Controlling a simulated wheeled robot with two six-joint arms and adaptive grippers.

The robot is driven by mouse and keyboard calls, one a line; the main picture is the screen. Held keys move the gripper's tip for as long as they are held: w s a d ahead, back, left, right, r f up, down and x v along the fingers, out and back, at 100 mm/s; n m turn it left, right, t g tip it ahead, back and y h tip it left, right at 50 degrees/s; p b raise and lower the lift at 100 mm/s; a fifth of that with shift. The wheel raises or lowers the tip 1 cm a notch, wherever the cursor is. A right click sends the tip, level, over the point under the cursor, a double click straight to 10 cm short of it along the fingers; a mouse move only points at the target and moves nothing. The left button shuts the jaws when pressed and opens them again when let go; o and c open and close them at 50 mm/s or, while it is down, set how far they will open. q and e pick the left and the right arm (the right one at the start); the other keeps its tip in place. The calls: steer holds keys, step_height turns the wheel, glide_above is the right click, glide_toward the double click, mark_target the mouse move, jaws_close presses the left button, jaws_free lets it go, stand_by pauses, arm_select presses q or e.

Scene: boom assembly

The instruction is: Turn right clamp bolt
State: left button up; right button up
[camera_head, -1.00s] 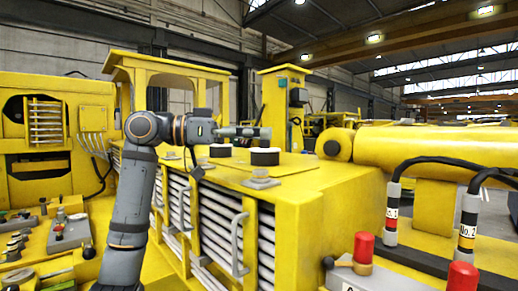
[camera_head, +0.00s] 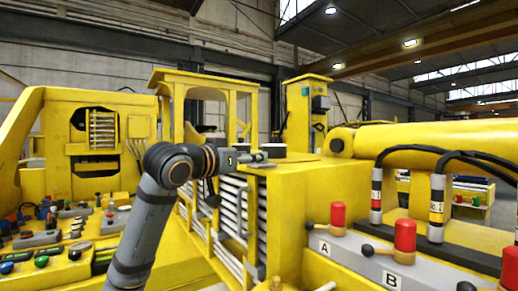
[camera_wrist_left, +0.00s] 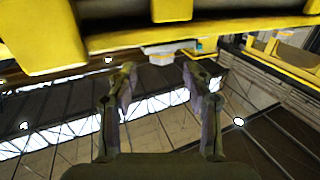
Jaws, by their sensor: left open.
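My left gripper (camera_head: 258,159) reaches in from the left in front of the yellow machine body (camera_head: 285,220). It also shows in the left wrist view (camera_wrist_left: 157,72), where its two fingers are apart with nothing between them. I cannot make out the right clamp bolt for sure in either view. A small pale block (camera_wrist_left: 163,49) sits under a yellow beam (camera_wrist_left: 120,38) just beyond the fingertips in the wrist view; I cannot tell what it is. My right gripper is not in view.
A control console (camera_head: 50,235) with coloured knobs is at the left.

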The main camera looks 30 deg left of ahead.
arm_select(q)
steer(key=w+p, duration=0.1)
steer(key=w, duration=0.3)
steer(key=shift+w+a+f, duration=0.1)
steer(key=shift+w+a, duration=0.05)
steer(key=shift+w, duration=0.05)
steer(key=shift+c, duration=1.3)
steer(key=c, duration=0.5)
jaws_close()
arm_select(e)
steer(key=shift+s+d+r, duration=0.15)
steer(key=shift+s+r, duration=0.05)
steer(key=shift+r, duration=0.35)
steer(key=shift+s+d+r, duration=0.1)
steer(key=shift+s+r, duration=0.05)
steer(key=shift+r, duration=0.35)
arm_select(q)
steer(key=shift+m+h, duration=0.4)
steer(key=shift+h, duration=0.2)
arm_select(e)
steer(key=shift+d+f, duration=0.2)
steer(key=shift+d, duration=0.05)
